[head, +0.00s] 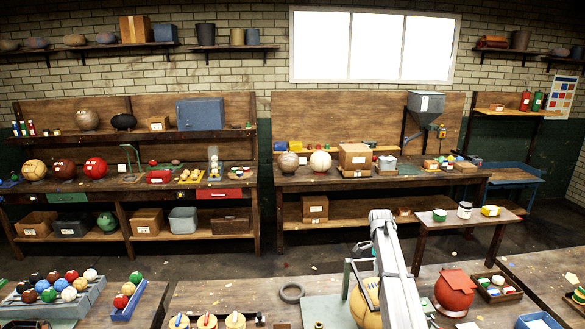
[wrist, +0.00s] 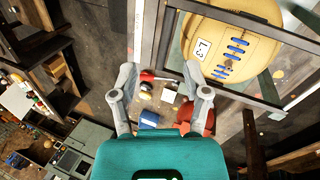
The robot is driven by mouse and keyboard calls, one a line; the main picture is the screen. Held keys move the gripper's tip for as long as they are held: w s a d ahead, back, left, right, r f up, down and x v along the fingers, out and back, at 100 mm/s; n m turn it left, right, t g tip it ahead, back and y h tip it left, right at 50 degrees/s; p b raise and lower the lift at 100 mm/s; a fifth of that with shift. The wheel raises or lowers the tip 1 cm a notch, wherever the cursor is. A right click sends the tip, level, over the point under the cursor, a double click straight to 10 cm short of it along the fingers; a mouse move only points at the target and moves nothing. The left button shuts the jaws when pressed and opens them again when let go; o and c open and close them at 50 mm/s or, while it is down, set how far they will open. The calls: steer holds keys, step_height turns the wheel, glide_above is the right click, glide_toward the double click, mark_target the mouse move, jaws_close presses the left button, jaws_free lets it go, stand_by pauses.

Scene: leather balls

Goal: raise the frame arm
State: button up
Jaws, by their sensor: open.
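A tan ball (wrist: 235,40) with blue laces and an "L-3" label sits within a grey metal frame (wrist: 147,42) in the wrist view. One frame bar (wrist: 245,92) runs diagonally below the ball; I cannot tell for certain which bar is the frame arm. My gripper (wrist: 161,68) is open, with nothing seen between its fingers. Its right fingertip overlaps the frame's lower left corner in the picture; contact cannot be told. In the head view, the tan ball (head: 362,310) and the frame's green post (head: 346,281) are partly hidden by my arm, and my gripper is not clearly visible.
A red ball (head: 454,291) stands right of the frame, near a tray of small pieces (head: 497,288). A dark ring (head: 292,292) lies left on the same bench. Several small balls fill a rack (head: 93,298) further left. A side table (head: 465,222) stands behind.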

steer(key=s+a+f+n+t+b, duration=0.1)
steer(key=s+a+f+n+b, duration=0.4)
steer(key=s, duration=0.5)
steer(key=s+a+f+n+t+b, duration=0.1)
steer(key=s+a+f+n+b, duration=0.3)
steer(key=s+f+b, duration=0.4)
steer(key=s+a+f+n+t+b, duration=0.1)
steer(key=s+a+f+n+b, duration=0.4)
steer(key=s+f, duration=0.5)
steer(key=s+a+b, duration=0.1)
steer(key=b, duration=0.1)
steer(key=shift+s+n+t+b, duration=0.3)
steer(key=shift+s, duration=0.1)
steer(key=shift+d+r, duration=0.1)
